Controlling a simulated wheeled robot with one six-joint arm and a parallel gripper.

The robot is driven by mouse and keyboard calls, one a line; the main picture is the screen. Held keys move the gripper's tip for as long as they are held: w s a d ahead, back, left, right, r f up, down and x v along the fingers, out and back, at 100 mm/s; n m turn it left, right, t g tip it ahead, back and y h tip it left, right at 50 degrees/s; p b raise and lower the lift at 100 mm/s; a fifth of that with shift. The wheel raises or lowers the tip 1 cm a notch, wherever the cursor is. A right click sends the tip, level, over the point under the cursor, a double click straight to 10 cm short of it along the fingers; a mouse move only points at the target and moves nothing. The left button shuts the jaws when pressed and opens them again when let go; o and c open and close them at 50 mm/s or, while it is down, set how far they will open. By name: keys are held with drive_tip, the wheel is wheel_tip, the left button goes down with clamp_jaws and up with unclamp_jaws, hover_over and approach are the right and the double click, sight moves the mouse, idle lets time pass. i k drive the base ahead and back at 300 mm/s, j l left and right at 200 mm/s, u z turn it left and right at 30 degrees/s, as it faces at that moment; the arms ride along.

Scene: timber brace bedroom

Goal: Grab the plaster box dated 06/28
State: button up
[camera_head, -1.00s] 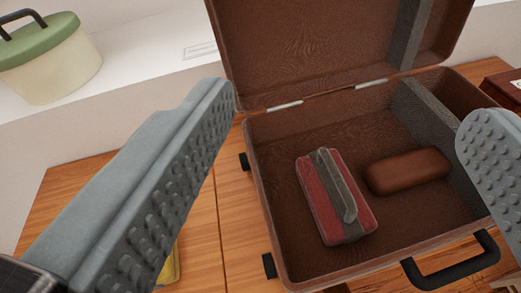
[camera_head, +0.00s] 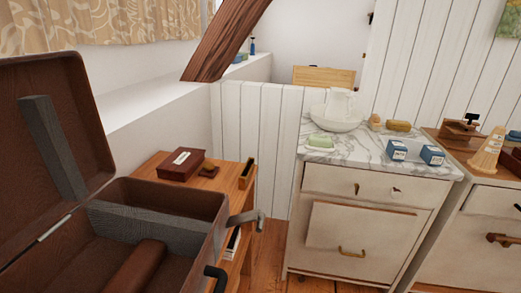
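Two small blue-and-white boxes, a left one (camera_head: 397,150) and a right one (camera_head: 432,155), stand side by side on the marble top of a white cabinet (camera_head: 348,155). They could be plaster boxes, but their print is too small to read, so I cannot tell whether either is dated 06/28. My gripper's fingers do not show in the current view.
An open brown suitcase (camera_head: 165,203) fills the lower left. Beyond it, a wooden table (camera_head: 218,184) holds a dark red box (camera_head: 181,164). A pitcher and basin (camera_head: 335,121) stand behind a green dish (camera_head: 321,143). A timber brace (camera_head: 227,40) hangs at upper middle. Floor shows before the cabinet.

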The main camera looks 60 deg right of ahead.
sight(396, 151)
drive_tip(key=z, duration=2.65)
